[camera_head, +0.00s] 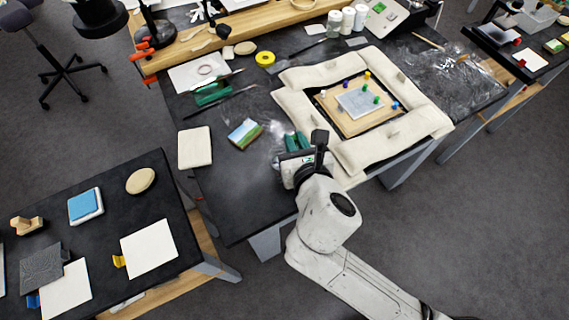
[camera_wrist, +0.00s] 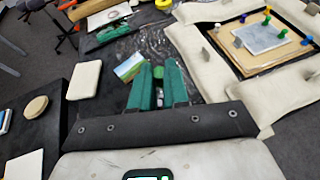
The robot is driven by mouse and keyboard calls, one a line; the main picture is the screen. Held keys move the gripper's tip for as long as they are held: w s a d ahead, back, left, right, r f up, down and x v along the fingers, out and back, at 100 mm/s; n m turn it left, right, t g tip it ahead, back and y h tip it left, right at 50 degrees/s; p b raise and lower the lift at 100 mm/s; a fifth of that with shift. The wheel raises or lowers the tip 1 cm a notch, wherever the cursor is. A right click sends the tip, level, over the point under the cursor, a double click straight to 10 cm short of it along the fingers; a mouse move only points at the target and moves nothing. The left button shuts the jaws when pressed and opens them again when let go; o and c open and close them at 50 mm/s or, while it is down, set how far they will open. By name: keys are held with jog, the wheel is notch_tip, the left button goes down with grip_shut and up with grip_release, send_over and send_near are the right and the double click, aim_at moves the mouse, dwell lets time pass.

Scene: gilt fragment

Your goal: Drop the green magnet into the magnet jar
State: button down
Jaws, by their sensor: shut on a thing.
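My gripper (camera_head: 297,142) is over the dark table, left of the padded board. In the wrist view its two teal fingers (camera_wrist: 159,88) are closed around a small round green thing (camera_wrist: 158,72), which appears to be the green magnet. In the head view the held thing cannot be made out. Other green magnets (camera_head: 376,99) stand on the board, along with blue magnets (camera_head: 395,105) and a yellow magnet (camera_head: 367,74). Several white jars (camera_head: 334,22) stand at the back of the table; I cannot tell which, if any, is the magnet jar.
White cushions (camera_head: 305,118) ring the wooden board (camera_head: 342,119) and its grey sheet (camera_head: 352,103). A colourful picture card (camera_head: 244,133), a white pad (camera_head: 195,147) and yellow tape (camera_head: 265,58) lie to the left. A side table (camera_head: 110,220) stands at lower left.

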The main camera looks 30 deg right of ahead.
jog(key=shift+f+b, duration=2.35)
jog(key=shift+f, duration=0.05)
jog(key=c, duration=1)
grip_release()
jog(key=shift+c, duration=0.2)
jog(key=v, duration=1)
jog(key=shift+s+r+b, duration=0.25)
jog(key=shift+s+b, duration=0.05)
jog(key=shift+a, duration=0.1)
